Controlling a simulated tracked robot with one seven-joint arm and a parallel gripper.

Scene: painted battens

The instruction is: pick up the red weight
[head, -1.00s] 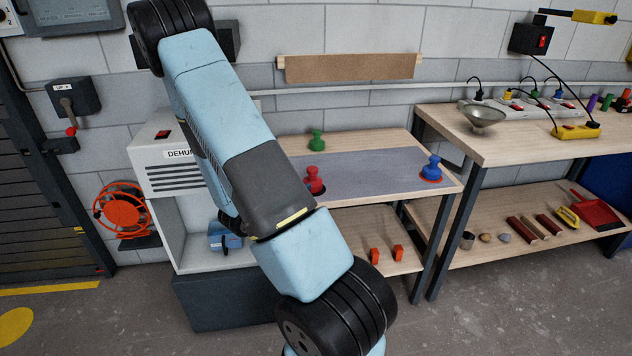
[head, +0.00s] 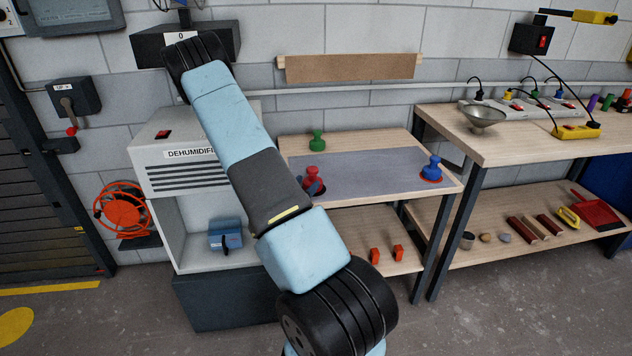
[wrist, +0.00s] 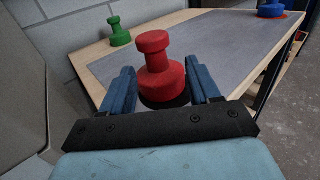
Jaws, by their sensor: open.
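The red weight (head: 311,174), a knobbed piece with a wide base, stands upright near the front left of the small bench's grey mat (head: 365,172). In the wrist view the red weight (wrist: 160,70) stands between the two blue fingers of my gripper (wrist: 163,82). My gripper is open, with a finger on each side of the weight. I cannot tell whether either finger touches it. In the head view my arm hides most of the gripper. Under the weight's base a dark round patch shows.
A green weight (head: 317,139) stands at the bench's back left. A blue weight (head: 432,168) stands on a red spot at the right. A dehumidifier (head: 170,152) is left of the bench. A taller workbench (head: 490,148) with a metal bowl (head: 484,116) stands right.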

